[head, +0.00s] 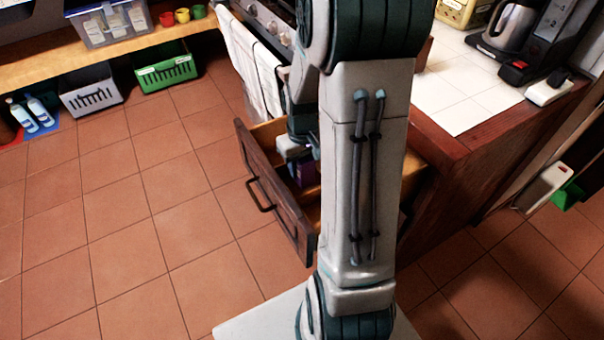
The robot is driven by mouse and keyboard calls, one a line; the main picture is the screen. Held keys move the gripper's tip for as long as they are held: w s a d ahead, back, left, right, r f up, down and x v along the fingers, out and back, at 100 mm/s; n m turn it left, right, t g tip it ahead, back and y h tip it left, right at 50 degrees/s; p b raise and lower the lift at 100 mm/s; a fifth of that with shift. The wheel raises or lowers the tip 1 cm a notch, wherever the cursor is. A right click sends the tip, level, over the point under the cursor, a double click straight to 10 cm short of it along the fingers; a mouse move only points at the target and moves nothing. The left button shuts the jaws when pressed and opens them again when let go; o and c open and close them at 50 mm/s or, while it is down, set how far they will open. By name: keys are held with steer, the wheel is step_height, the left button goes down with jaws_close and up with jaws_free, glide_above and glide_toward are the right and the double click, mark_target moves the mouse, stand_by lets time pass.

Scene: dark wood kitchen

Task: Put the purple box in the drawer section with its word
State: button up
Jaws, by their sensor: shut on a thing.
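The drawer (272,190) is pulled open from the dark wood counter, its front with a dark handle facing left. The purple box (304,174) shows in part inside the drawer's opening. My gripper (295,152) is above and against the box, shut on it, and reaches down into the open drawer. My own arm hides most of the drawer's inside and part of the gripper. I cannot see any words or section dividers clearly, nor tell whether the box touches the drawer floor.
White towels (250,65) hang just behind the drawer. The counter (465,95) with a kettle (510,28) stands to the right. A green basket (166,70) and a grey basket (91,90) sit under the shelf at the far left. The tiled floor left of the drawer is clear.

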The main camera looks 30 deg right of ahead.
steer(key=shift+f+b, duration=0.3)
steer(key=shift+f, duration=1.45)
steer(key=shift+f, duration=0.15)
steer(key=o, duration=1)
steer(key=shift+o, duration=0.2)
